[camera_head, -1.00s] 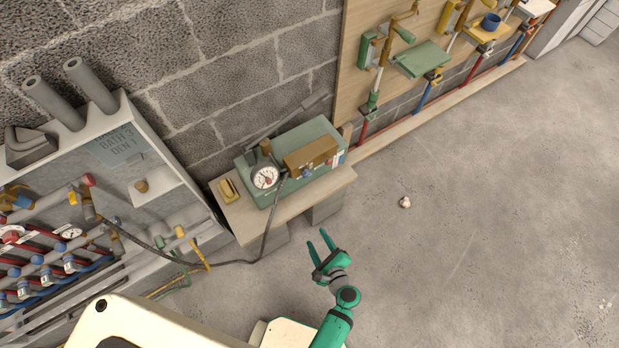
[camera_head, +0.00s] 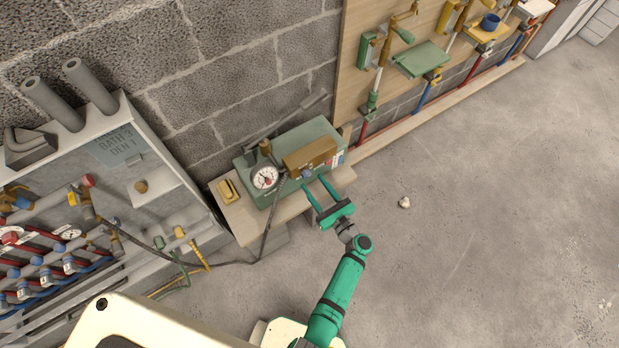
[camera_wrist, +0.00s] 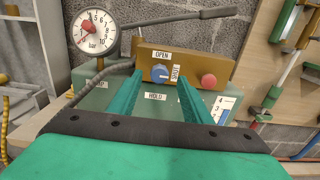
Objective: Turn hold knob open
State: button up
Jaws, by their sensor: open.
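The hold knob is a blue round knob (camera_wrist: 160,73) on a brass-coloured block (camera_wrist: 190,66) on the green pump box (camera_wrist: 95,98). An OPEN label sits above the knob, a SHUT label to its right and a HOLD label below. In the head view the pump box (camera_head: 325,130) stands on a small bench by the wall. My gripper (camera_head: 316,186) is open and empty, with its fingers pointing at the box front. In the wrist view its two green fingers (camera_wrist: 155,88) lie below and either side of the knob, apparently short of it.
A red knob (camera_wrist: 208,80) is right of the blue one. A black hose (camera_head: 266,235) runs left to the pipe rack (camera_head: 150,190). Floor to the right is mostly clear.

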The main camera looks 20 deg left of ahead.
aim_at(308, 176)
jog(key=shift+x, duration=2)
jog(key=c, duration=1.1)
